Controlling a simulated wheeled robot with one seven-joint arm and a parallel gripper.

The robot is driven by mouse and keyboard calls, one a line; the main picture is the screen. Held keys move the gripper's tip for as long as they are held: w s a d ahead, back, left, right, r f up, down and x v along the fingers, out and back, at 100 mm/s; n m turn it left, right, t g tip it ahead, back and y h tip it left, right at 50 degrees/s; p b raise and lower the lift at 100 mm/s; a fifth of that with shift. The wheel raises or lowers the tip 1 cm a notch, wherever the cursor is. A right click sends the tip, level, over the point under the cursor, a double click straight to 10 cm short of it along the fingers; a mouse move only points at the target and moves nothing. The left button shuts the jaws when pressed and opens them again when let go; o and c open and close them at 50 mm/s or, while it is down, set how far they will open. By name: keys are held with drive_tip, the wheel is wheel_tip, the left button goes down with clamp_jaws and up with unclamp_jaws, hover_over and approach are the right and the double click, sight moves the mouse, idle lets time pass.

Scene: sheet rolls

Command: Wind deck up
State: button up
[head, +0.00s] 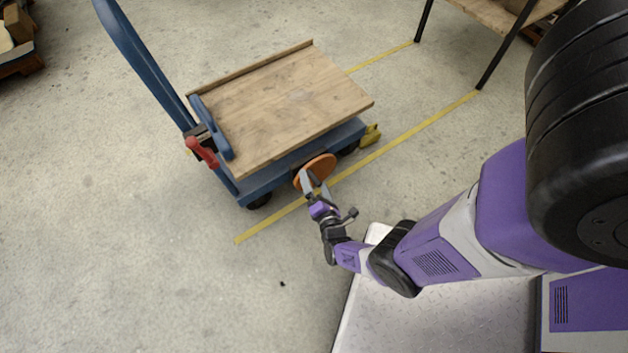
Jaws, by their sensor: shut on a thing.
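The deck (285,108) is a bare wooden board with a raised strip along its far edge, set on a blue wheeled cart (270,183). An orange-brown round handwheel (318,167) is on the cart's near side, below the deck edge. My gripper (306,182) is at the handwheel's near left rim and is shut on it. The fingertips partly cover the wheel, so the exact grip is hard to see. No load lies on the deck.
A blue push handle (140,60) rises at the cart's left, with a red lever (202,152) near its base. A yellow piece (371,134) sits at the right corner. Yellow floor lines (420,125) run by the cart. A table (500,14) stands at upper right.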

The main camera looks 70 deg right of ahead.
drive_tip(key=shift+w+a+r+t+p, duration=0.2)
drive_tip(key=shift+a+r+t+p, duration=0.15)
drive_tip(key=shift+a+r, duration=0.4)
drive_tip(key=shift+s+a+f, duration=0.1)
drive_tip(key=shift+s+a, duration=0.15)
drive_tip(key=shift+a, duration=0.35)
drive_tip(key=c, duration=0.6)
drive_tip(key=shift+s+f+p+v, duration=0.15)
drive_tip(key=shift+p+v, duration=0.35)
drive_tip(key=shift+v, duration=0.9)
drive_tip(key=shift+s+f+p+v, duration=0.15)
drive_tip(key=shift+p+v, duration=0.35)
drive_tip(key=shift+v, duration=0.95)
drive_tip(key=shift+w+d, duration=0.1)
drive_tip(key=shift+d, duration=0.15)
